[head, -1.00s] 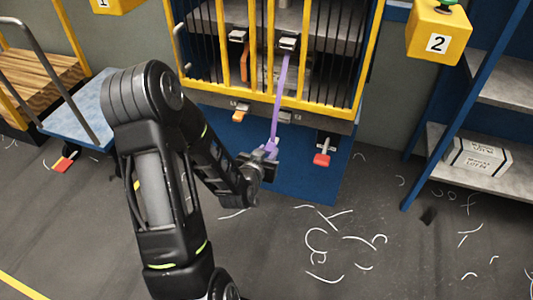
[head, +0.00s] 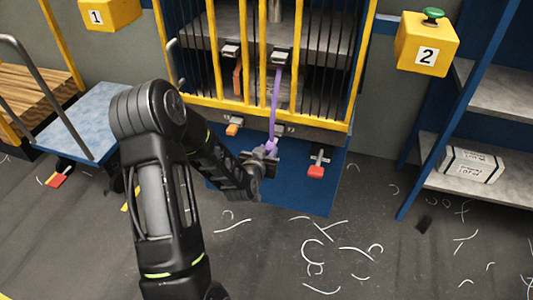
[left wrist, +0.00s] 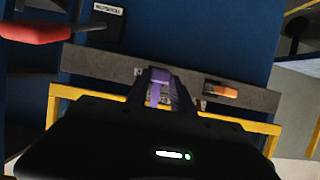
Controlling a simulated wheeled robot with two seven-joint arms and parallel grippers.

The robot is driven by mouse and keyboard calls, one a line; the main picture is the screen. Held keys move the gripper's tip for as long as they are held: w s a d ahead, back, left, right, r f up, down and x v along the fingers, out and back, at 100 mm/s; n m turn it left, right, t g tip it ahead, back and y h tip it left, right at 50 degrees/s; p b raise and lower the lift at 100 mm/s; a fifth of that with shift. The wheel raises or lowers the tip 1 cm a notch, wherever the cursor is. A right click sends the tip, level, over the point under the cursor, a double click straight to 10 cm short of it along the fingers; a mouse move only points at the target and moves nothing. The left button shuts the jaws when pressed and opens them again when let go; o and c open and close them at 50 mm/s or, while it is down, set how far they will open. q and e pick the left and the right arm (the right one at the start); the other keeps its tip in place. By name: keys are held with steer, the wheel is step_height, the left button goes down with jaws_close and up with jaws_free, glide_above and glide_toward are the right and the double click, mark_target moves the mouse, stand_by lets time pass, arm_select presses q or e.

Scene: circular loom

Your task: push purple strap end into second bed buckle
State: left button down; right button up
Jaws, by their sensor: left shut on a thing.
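The purple strap (head: 275,95) hangs from an upper dark buckle (head: 281,57) on the yellow-barred frame. Its lower end (left wrist: 158,86) is between the fingers of my left gripper (head: 271,151), which is shut on it. The gripper is just below and in front of the grey bed edge. A small grey buckle (head: 284,129) on that edge sits close to the strap, partly hidden by it. In the left wrist view the strap end is over the grey edge bar; I cannot tell whether it touches a buckle. My right gripper is out of view.
An orange strap (head: 237,80) and orange buckle tab (head: 234,126) are left of the purple strap. A red-handled ratchet (head: 317,170) is to the right. A shelf with a white box (head: 470,164) stands at right.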

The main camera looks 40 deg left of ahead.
mark_target(273, 139)
arm_select(q)
steer(key=shift+b, duration=0.3)
stand_by(0.5)
steer(key=shift+w+a, duration=0.1)
steer(key=shift+w, duration=0.25)
stand_by(0.4)
steer(key=shift+w+a+b, duration=0.25)
steer(key=shift+w+b, duration=0.1)
steer(key=shift+w, duration=0.3)
steer(key=shift+w+a, duration=0.1)
steer(key=shift+w, duration=0.2)
steer(key=shift+w+a+b, duration=0.3)
steer(key=shift+w+b, duration=0.1)
steer(key=shift+w, duration=0.45)
steer(key=c, duration=1)
jaws_free()
steer(key=p+v, duration=0.1)
steer(key=v, duration=0.6)
steer(key=shift+s+d+r, duration=0.1)
steer(key=shift+s+d, duration=0.05)
steer(key=shift+s, duration=0.2)
